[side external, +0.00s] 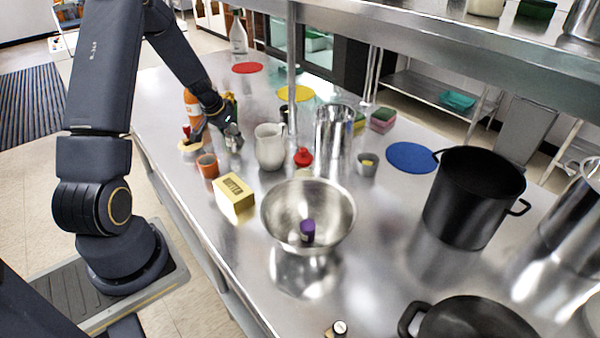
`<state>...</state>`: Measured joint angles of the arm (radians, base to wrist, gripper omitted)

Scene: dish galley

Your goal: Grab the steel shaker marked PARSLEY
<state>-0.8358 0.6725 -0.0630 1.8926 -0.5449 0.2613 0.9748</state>
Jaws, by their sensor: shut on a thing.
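My gripper (231,130) is at the far left part of the steel counter, low over its top. It is shut on a small steel shaker (234,144), which shows just under the fingertips. The shaker is small in this view and partly covered by the fingers, so I cannot read a PARSLEY mark on it. I cannot tell whether its base touches the counter.
An orange bottle (192,105), an orange cup (208,166) and a white pitcher (270,147) stand close around my gripper. Nearer are a yellow box (234,196), a steel bowl (290,195) and a black pot (470,200). A shelf (460,50) overhangs the back.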

